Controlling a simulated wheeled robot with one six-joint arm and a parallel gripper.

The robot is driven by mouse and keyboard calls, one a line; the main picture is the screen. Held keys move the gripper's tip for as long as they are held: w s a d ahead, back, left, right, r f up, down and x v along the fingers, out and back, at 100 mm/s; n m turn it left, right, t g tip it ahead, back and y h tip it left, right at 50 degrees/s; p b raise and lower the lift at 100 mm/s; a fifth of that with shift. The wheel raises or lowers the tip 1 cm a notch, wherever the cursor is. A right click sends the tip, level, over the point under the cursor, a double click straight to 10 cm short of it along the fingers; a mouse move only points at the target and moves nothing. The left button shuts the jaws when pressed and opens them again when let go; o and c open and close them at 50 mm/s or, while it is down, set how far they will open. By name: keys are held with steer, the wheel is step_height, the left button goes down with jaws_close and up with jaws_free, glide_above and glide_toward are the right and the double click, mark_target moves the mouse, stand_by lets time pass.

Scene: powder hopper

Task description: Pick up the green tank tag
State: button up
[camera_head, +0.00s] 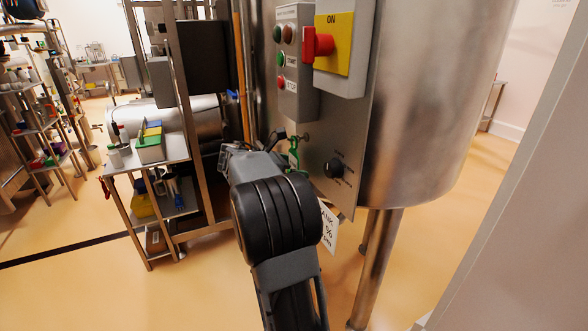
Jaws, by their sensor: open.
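A green looped piece (293,154), which looks like the green tank tag's clip or cord, hangs by the lower left of the steel tank's control panel. A white tag (329,229) with partly hidden black print, "ANK" and "%", hangs lower down behind my wrist. My arm hides whatever lies between them, so I cannot tell if they are joined. My gripper (274,141) is open, just left of the green piece. Its fingers are small and partly hidden by my arm, and I cannot tell whether they touch the green piece.
The steel tank (440,110) stands on legs at right. Its panel carries a red switch on a yellow plate (333,44), push buttons and a black knob (335,168). A steel cart (178,152) with bins stands at left. Open floor lies at lower left.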

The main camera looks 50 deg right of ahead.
steer(key=shift+s+d+f, duration=0.1)
steer(key=shift+d, duration=0.2)
steer(key=c, duration=1)
steer(key=shift+r, duration=0.65)
steer(key=shift+a+r, duration=0.1)
steer(key=shift+a, duration=0.2)
steer(key=w+a, duration=0.3)
steer(key=a, duration=0.5)
steer(key=w+a, duration=0.3)
steer(key=a, duration=0.5)
steer(key=shift+w+r, duration=0.2)
steer(key=shift+w, duration=0.2)
